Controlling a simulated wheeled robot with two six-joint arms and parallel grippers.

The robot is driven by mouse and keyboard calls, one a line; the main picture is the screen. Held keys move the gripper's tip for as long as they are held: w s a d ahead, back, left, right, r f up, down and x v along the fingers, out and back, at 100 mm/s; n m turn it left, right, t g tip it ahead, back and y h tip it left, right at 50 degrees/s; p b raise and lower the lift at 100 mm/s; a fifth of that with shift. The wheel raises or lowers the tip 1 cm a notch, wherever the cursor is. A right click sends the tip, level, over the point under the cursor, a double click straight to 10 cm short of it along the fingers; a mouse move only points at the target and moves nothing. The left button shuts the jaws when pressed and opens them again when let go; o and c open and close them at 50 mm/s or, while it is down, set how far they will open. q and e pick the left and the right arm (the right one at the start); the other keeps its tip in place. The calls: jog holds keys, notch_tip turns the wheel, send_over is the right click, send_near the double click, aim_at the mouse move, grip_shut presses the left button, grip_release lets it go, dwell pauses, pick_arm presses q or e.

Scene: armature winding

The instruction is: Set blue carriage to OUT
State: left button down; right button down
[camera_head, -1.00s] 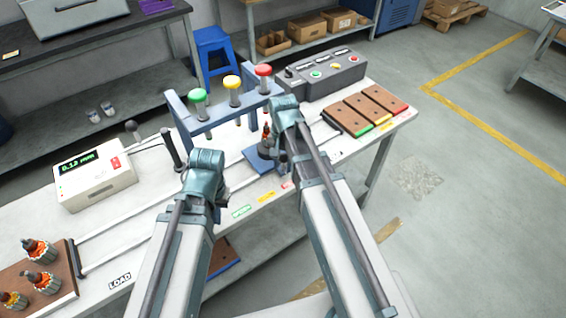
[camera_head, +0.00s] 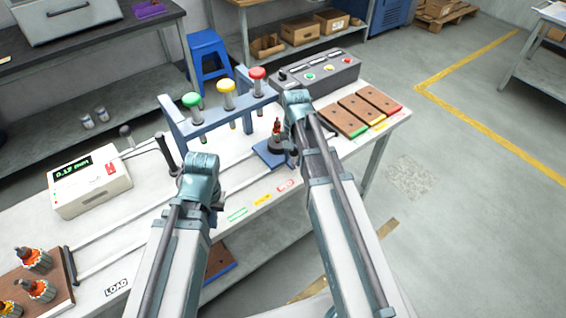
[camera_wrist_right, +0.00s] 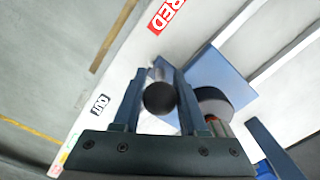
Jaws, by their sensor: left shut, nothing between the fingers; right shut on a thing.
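The blue carriage (camera_head: 262,158) sits on two pale rails on the white bench, near the red label (camera_head: 286,185), carrying a dark round base with an orange-and-dark armature (camera_head: 277,130). It also shows in the right wrist view (camera_wrist_right: 222,62). My right gripper (camera_wrist_right: 160,90) is shut on a dark round knob (camera_wrist_right: 160,99) beside the carriage. In the head view my right wrist hides the fingers and knob. The OUT label (camera_wrist_right: 100,103) lies on the bench to the left in the wrist view. My left gripper (camera_head: 213,200) is shut and empty over the bench; its fingertips are mostly hidden.
A blue frame (camera_head: 220,118) with green, yellow and red plungers spans the rails. A gauge box (camera_head: 90,182) reads about 0.12 mm. A brown tray (camera_head: 62,282) with several armatures is at lower left. Brown plates (camera_head: 360,110) and a control box (camera_head: 320,72) stand beyond.

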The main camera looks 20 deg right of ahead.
jog(key=w+d, duration=0.1)
jog(key=d, duration=0.3)
jog(key=w+d, duration=0.2)
jog(key=d, duration=0.3)
jog(key=w+d, duration=0.2)
jog(key=d, duration=0.2)
jog(key=shift+d, duration=0.25)
jog(key=shift+d, duration=0.1)
jog(key=c, duration=0.5)
grip_release()
jog(key=shift+d, duration=0.1)
jog(key=shift+c, duration=0.2)
jog(key=shift+r, duration=0.1)
